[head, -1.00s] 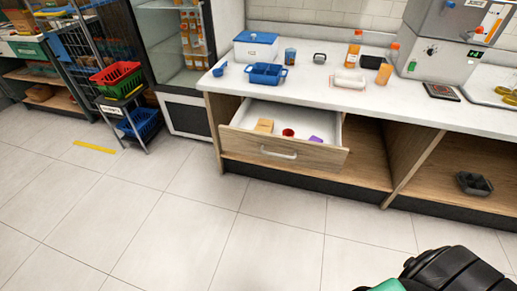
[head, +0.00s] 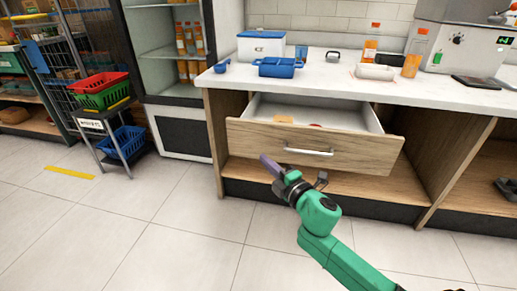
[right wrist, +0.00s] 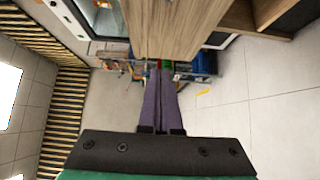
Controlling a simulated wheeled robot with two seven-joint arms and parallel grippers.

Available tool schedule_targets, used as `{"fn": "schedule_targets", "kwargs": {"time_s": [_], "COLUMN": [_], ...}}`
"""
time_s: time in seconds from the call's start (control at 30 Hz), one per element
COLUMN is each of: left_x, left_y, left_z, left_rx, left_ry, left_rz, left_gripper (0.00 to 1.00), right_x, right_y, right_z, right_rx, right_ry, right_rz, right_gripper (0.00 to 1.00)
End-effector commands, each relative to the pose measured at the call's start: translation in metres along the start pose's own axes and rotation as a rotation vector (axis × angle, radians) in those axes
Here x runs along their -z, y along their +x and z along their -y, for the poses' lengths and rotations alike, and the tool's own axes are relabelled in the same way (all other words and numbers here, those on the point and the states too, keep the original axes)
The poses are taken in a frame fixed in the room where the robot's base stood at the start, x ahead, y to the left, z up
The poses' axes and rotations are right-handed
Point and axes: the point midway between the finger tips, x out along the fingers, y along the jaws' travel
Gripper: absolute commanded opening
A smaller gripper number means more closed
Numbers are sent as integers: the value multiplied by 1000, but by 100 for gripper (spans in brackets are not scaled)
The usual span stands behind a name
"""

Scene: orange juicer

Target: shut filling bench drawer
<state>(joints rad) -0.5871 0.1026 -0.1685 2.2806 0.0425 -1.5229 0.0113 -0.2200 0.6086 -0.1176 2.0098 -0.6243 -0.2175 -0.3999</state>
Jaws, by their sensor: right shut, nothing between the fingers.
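The bench drawer (head: 312,149) is pulled out from under the white worktop, with its wooden front and pale handle facing me. Inside it I see a tan item and a sliver of something red; the front hides the rest. My right gripper (head: 268,163) is shut and empty, with purple fingers, in front of the drawer's left part. In the right wrist view the shut fingers (right wrist: 160,85) point toward the wooden drawer front (right wrist: 172,28), and I cannot tell whether they touch it. My left gripper is not in view.
The worktop (head: 440,94) holds a blue tray (head: 278,67), a blue-lidded box (head: 262,46) and bottles. A dark trolley with red and green baskets (head: 102,90) and a glass-fronted cabinet (head: 178,60) stand left. The tiled floor in front is clear.

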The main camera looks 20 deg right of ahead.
Motion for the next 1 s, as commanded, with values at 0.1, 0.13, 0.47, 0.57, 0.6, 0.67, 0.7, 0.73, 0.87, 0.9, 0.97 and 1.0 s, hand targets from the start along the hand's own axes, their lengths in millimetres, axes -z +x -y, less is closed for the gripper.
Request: {"fn": "schedule_targets", "kwargs": {"time_s": [0.1, 0.13, 0.47, 0.57, 0.6, 0.67, 0.7, 0.73, 0.87, 0.9, 0.97, 1.0], "left_x": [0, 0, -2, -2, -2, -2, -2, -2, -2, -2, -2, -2], "left_y": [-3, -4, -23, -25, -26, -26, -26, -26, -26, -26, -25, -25], "left_z": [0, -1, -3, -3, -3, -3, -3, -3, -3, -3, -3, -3], "left_rx": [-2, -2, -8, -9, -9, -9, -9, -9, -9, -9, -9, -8], "left_ry": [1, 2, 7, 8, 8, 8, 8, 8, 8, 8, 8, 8], "left_rz": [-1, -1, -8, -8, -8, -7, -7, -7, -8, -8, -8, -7], "left_gripper": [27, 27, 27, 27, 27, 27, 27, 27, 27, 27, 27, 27], "right_x": [0, -1, -26, -29, -29, -29, -29, -29, -29, -29, -28, -27], "right_y": [27, 34, 78, 81, 81, 81, 81, 81, 81, 81, 82, 84], "right_z": [-1, -1, 2, 2, 2, 2, 2, 2, 2, 1, 1, 1], "right_rx": [-4, -4, 1, 2, 3, 3, 3, 3, 2, 2, 2, 1], "right_ry": [0, -1, 1, 3, 3, 3, 4, 4, 4, 4, 4, 4], "right_rz": [1, 1, 3, 1, 1, 1, 1, 1, 1, 1, 1, 1], "right_gripper": [0, 0, 0, 0, 0, 0, 0, 0, 0, 0, 0, 0]}}
